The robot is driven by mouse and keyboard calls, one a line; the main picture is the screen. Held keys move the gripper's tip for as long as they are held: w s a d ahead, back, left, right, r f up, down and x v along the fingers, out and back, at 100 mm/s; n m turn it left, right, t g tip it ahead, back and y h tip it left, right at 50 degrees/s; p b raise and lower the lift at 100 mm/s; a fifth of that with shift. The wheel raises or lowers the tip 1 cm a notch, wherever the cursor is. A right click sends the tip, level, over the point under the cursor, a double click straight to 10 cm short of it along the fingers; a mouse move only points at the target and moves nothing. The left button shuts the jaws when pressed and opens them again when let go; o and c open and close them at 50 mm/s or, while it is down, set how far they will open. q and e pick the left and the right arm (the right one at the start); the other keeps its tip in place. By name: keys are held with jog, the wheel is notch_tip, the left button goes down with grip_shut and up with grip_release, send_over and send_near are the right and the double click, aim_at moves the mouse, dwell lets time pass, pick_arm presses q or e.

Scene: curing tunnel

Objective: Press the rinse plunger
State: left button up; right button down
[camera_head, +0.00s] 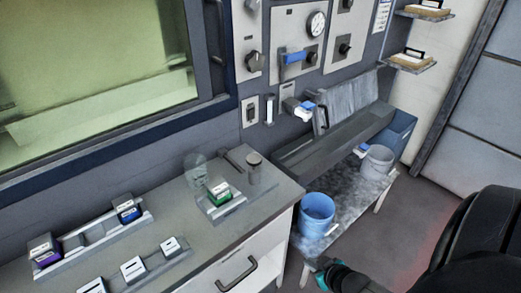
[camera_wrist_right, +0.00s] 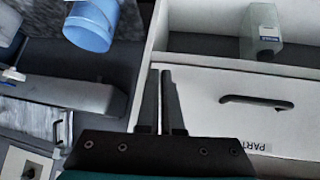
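No part in view is labelled clearly enough for me to name it the rinse plunger with certainty. A short grey cylinder (camera_head: 254,168) stands upright on the right end of the counter, beside a dark bar and a clear cup (camera_head: 195,170). My right gripper (camera_head: 318,263) is low at the lower right in the head view, in front of the wet bench and away from the cylinder. In the right wrist view its two dark fingers (camera_wrist_right: 162,75) lie close together with nothing visible between them. My left gripper is not in view.
A blue bucket (camera_head: 317,212) and a grey bucket (camera_head: 377,161) stand on the low bench (camera_head: 345,205). The counter (camera_head: 165,225) holds racks with small boxes. White drawers (camera_wrist_right: 230,105) and a bottle (camera_wrist_right: 262,35) show in the wrist view. A panel with gauge and handles (camera_head: 300,40) is behind.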

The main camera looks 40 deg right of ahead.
jog(key=w+a+r+t+y+p, duration=0.1)
jog(key=w+r, duration=0.5)
jog(key=r, duration=1.1)
jog(key=w+a+r+n+t+y+p, duration=0.1)
jog(key=w+r+t+p, duration=0.3)
jog(key=r, duration=1.3)
jog(key=shift+w+t+y, duration=0.5)
jog(key=shift+w+t, duration=0.3)
jog(key=shift+w, duration=0.25)
jog(key=b, duration=0.1)
send_over(254, 160)
jog(key=s+d, duration=0.1)
jog(key=s, duration=0.1)
notch_tip(254, 160, down, 2)
jog(key=shift+w+f+b, duration=0.1)
jog(key=shift+f+b, duration=0.3)
jog(key=shift+f, duration=1.85)
